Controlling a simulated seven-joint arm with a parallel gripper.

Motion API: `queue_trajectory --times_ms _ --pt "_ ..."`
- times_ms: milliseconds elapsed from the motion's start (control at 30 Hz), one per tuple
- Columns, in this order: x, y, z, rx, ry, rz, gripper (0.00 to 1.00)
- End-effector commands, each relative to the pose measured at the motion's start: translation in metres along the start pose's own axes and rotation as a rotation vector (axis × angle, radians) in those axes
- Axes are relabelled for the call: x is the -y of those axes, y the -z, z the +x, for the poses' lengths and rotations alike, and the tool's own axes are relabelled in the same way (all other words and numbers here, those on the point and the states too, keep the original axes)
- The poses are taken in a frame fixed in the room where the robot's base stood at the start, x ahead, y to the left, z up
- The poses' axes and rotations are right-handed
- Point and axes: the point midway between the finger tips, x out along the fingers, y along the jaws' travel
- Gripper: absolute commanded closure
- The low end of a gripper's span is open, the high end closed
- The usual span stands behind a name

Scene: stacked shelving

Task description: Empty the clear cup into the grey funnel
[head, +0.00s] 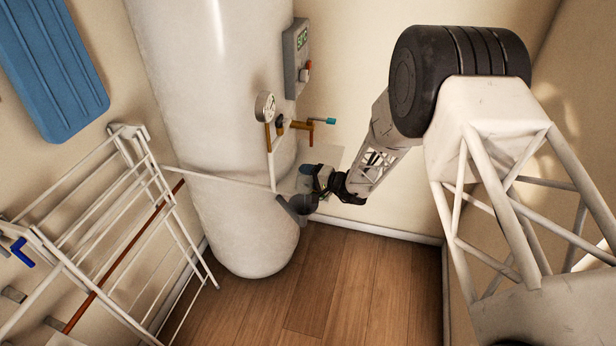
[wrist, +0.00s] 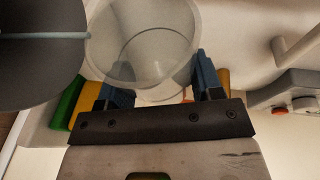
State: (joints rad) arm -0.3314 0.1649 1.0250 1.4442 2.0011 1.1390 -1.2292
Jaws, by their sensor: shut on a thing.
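The clear cup (wrist: 145,40) is between the two blue fingers of my gripper (wrist: 158,82) in the wrist view. The fingers are shut on its sides. I look through its see-through wall, and I cannot make out what is inside. The grey funnel (wrist: 38,58) is a dark round shape at the upper left of the wrist view, close beside the cup, with a thin light-blue line across it. In the head view my gripper (head: 316,181) is by the tank's lower right, and the dark funnel (head: 302,204) is just below and left of it. The cup is too small to tell there.
A white tank (head: 215,90) with a gauge (head: 265,107), valve and grey control box (head: 296,58) stands behind. A drying rack (head: 110,220) is at left. Green (wrist: 68,103) and yellow (wrist: 87,100) pieces lie beyond the fingers. The wooden floor (head: 330,285) is clear.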

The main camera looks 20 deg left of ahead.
Motion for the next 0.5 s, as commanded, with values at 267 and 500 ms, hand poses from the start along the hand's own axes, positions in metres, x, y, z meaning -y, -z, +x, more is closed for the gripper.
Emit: queue_trajectory --times_ms 267,500 --pt "0.0032 -0.002 -0.0011 -0.007 0.013 -0.032 0.71" --pt "0.0036 -0.002 -0.0012 -0.009 0.015 -0.036 0.71"
